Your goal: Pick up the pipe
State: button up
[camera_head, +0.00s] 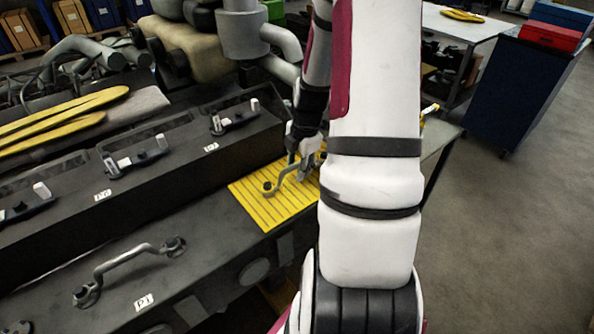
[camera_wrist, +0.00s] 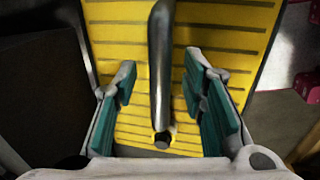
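A grey metal pipe (camera_head: 285,180) with bent ends lies on a yellow slatted mat (camera_head: 254,204). In the wrist view the pipe (camera_wrist: 160,60) runs lengthwise between the teal finger pads of my gripper (camera_wrist: 161,75), with a gap on each side. My gripper is open and straddles the pipe without visibly touching it. In the head view my gripper (camera_head: 305,157) is above the mat at the pipe's far part, and my arm hides some of the mat and possibly that pipe end.
Another bent pipe (camera_head: 125,260) sits on the dark engine block by a P1 label. Small clamps (camera_head: 137,158) line the block's upper ledge. A blue cabinet (camera_head: 520,90) with a red box (camera_head: 551,36) stands at right. The floor at right is clear.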

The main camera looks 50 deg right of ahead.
grip_shut()
jog(key=shift+r, duration=0.1)
dwell(0.3)
